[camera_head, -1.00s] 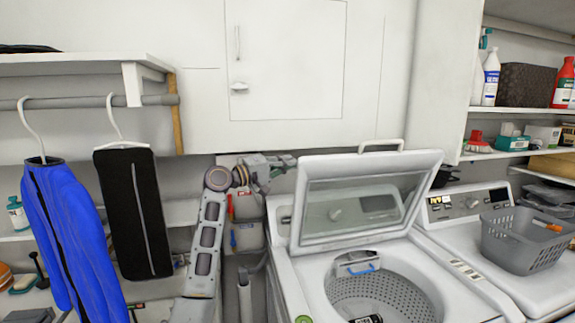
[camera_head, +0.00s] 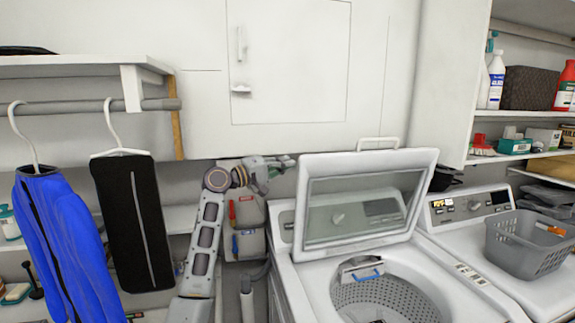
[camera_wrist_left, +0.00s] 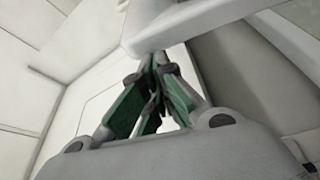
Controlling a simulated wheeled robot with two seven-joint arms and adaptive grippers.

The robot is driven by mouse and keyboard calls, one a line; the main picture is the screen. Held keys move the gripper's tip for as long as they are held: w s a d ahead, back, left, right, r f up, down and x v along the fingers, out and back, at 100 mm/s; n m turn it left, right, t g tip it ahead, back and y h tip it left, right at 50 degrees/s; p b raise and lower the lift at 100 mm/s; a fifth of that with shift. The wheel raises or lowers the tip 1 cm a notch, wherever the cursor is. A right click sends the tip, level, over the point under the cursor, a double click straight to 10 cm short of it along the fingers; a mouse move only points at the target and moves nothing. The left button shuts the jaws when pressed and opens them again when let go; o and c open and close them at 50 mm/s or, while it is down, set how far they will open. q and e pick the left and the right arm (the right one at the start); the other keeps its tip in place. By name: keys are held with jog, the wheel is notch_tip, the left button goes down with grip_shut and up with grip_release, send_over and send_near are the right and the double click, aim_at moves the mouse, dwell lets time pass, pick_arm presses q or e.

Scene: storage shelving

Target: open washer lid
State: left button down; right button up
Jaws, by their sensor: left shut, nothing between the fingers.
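The washer (camera_head: 462,284) stands at the lower middle right of the head view. Its lid (camera_head: 312,243) is raised and leans back, with a window in it and a handle (camera_head: 377,141) along its top edge. The drum below is uncovered. My left gripper (camera_head: 287,162) is just left of the lid's upper left corner, apart from the handle. In the left wrist view its green-padded fingers (camera_wrist_left: 155,85) are shut with nothing between them, and a pale edge crosses close above them. My right gripper is not in view.
A second machine with a control panel (camera_head: 470,205) stands at the right, carrying a grey basket (camera_head: 528,245). A blue jacket (camera_head: 62,235) and a black garment (camera_head: 133,225) hang at the left. A white cabinet (camera_head: 290,70) is above and behind the lid.

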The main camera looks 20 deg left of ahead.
pick_arm(q)
jog(key=b+v, duration=0.1)
jog(key=v, duration=0.7)
jog(key=shift+s+b, duration=0.35)
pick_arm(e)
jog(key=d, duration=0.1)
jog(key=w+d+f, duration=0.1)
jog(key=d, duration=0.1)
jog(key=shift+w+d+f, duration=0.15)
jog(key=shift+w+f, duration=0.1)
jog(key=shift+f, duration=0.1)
pick_arm(q)
jog(key=shift+a, duration=0.1)
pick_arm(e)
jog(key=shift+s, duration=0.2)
